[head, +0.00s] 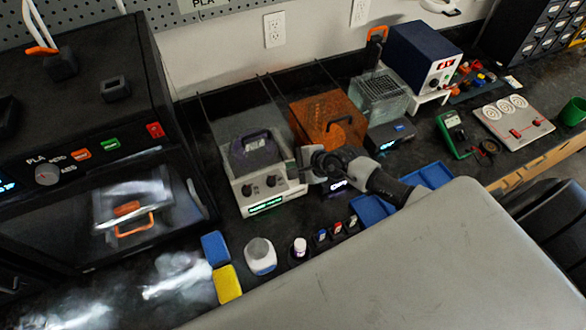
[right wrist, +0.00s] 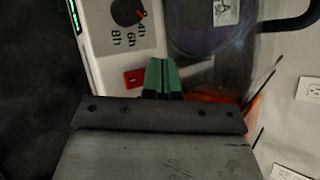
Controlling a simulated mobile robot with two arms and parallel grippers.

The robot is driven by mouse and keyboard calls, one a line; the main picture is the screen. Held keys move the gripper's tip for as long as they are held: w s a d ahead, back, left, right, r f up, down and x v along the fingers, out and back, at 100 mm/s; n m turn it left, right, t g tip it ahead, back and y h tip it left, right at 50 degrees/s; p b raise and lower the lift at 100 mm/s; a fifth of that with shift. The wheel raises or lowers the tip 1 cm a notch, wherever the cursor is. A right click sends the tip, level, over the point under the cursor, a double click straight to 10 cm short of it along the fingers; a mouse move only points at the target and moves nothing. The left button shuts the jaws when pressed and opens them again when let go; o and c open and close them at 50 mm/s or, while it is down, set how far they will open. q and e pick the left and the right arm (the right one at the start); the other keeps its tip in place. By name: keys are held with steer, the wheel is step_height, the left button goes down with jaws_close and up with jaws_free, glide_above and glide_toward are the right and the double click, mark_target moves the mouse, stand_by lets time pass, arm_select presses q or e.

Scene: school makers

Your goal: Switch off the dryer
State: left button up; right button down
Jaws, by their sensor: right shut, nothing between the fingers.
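The dryer (head: 247,205) is a white box with a clear lid and a dark purple spool inside, on the bench left of centre in the head view. Its front has dark knobs and a lit green display (head: 265,205). In the right wrist view, the dryer's front (right wrist: 104,45) shows a knob (right wrist: 128,12) marked 4h, 6h, 8h and a small red switch (right wrist: 134,78). My right gripper (head: 306,165) is shut and empty at the dryer's right side. Its green fingertips (right wrist: 161,70) are just beside the switch; I cannot tell whether they touch. My left gripper is not in view.
An orange-brown box (head: 325,115) stands right behind my right gripper. A large black printer (head: 100,100) stands left. Small bottles (head: 300,248), a blue block (head: 215,248) and a yellow block (head: 227,284) stand in front. Blue trays (head: 428,177) lie to the right.

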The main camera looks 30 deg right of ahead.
steer(key=shift+f+b, duration=0.3)
steer(key=shift+b, duration=0.05)
stand_by(0.3)
stand_by(0.4)
steer(key=shift+r+p, duration=0.7)
steer(key=shift+r, duration=0.05)
steer(key=r+p, duration=0.5)
steer(key=shift+s, duration=0.35)
steer(key=shift+f, duration=0.1)
